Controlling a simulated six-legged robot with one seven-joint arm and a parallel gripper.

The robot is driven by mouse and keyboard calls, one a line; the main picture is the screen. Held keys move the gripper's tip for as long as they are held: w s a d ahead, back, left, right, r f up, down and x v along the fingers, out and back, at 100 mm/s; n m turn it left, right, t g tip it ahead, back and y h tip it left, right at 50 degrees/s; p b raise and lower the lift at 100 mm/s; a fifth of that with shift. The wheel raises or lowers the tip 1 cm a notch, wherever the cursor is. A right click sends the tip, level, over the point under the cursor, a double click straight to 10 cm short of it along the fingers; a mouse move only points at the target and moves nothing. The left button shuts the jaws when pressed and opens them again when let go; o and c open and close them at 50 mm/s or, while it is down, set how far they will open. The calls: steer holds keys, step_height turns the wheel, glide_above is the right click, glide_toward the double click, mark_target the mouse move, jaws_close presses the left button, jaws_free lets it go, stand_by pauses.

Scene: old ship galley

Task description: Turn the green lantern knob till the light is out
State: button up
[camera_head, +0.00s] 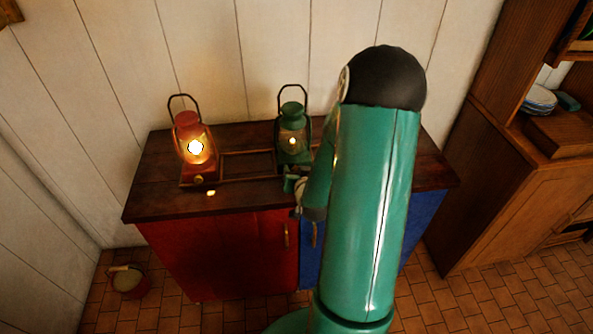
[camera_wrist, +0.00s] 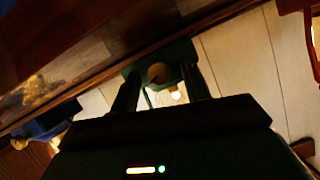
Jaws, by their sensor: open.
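The green lantern (camera_head: 293,118) stands on the dark wooden cabinet top, with a small, dim glow in its glass. My gripper (camera_head: 296,185) is at the front of its base. In the wrist view, the lantern's green base (camera_wrist: 133,71) and round brass-brown knob (camera_wrist: 158,73) show in a tilted picture. The two fingers of my gripper (camera_wrist: 161,84) are open and point at the base, with the knob in line with the gap between them. I cannot tell whether either finger touches the knob. In the head view the knob is hidden or too small to make out.
A brightly lit red lantern (camera_head: 187,125) stands to the left on the same cabinet top (camera_head: 150,190). The cabinet has a red door (camera_head: 220,255) and a blue door (camera_head: 423,225). A bucket (camera_head: 128,281) is on the floor at left; a wooden dresser (camera_head: 500,200) stands at right.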

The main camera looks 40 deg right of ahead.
steer(key=shift+s, duration=0.1)
steer(key=c, duration=1)
steer(key=shift+w+a+r+n+g+h, duration=0.15)
steer(key=shift+n+h, duration=0.15)
steer(key=shift+n, duration=0.2)
steer(key=shift+w+a+f+n+g+h, duration=0.15)
steer(key=shift+n+h, duration=0.15)
steer(key=shift+n, duration=0.2)
steer(key=n+g+h, duration=0.1)
steer(key=n+h, duration=0.1)
steer(key=n, duration=0.1)
steer(key=shift+d, duration=0.1)
steer(key=o, duration=1)
steer(key=shift+s, duration=0.1)
